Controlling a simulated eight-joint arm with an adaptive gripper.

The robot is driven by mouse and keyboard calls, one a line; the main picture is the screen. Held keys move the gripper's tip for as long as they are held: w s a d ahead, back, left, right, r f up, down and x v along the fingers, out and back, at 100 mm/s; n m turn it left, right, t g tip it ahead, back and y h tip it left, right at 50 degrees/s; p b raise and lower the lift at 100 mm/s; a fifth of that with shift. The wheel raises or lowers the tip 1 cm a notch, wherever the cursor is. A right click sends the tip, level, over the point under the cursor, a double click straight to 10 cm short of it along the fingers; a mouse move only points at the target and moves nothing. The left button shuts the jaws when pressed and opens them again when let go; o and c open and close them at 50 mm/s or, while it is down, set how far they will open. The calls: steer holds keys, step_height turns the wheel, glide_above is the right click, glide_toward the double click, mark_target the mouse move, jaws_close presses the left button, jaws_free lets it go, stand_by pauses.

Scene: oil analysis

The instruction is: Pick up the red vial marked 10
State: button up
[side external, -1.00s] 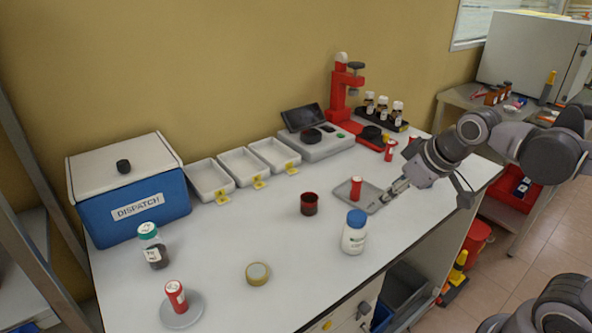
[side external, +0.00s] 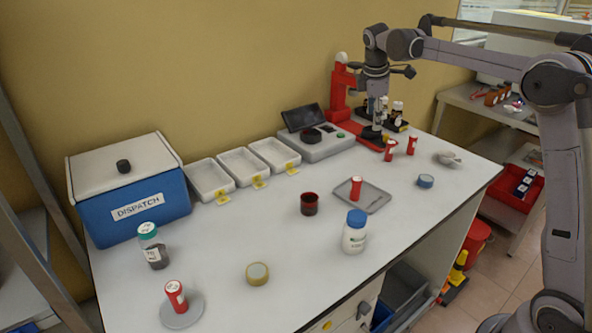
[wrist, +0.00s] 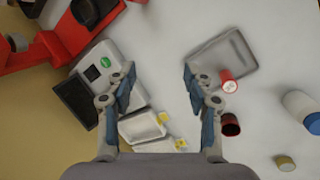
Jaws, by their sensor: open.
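Several red vials with white labels stand on the bench; I cannot read a 10 on any. One red vial (side external: 356,188) stands on the grey tray (side external: 376,204); it also shows in the wrist view (wrist: 228,80), right of my jaws. Two more, a left one (side external: 390,150) and a right one (side external: 411,145), stand near the red press. Another red vial (side external: 176,296) stands on a grey disc at the front left. My gripper (side external: 378,126) points down near the press base, by the two vials; in the wrist view my gripper (wrist: 157,78) is open and empty.
The red press (side external: 340,85), a scale (side external: 315,140) and a rack of brown bottles (side external: 396,118) stand close around my gripper. A dark red cup (side external: 309,204) and a white jar (side external: 354,234) stand near the tray. The bench's front middle is mostly clear.

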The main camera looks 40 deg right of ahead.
mark_target(389, 142)
steer(key=w+d+f+n+g, duration=0.1)
steer(key=d+f, duration=0.3)
steer(key=w+d+f+n+g, duration=0.1)
steer(key=d+f, duration=0.3)
steer(key=w+d+f+n, duration=0.1)
steer(key=d+f+n, duration=0.1)
steer(key=d+f, duration=0.2)
steer(key=shift+w+d+g+h, duration=0.2)
steer(key=shift+d+g+h, duration=0.2)
steer(key=shift+a+x, duration=0.2)
steer(key=shift+x, duration=3)
steer(key=shift+c, duration=0.3)
steer(key=c, duration=1)
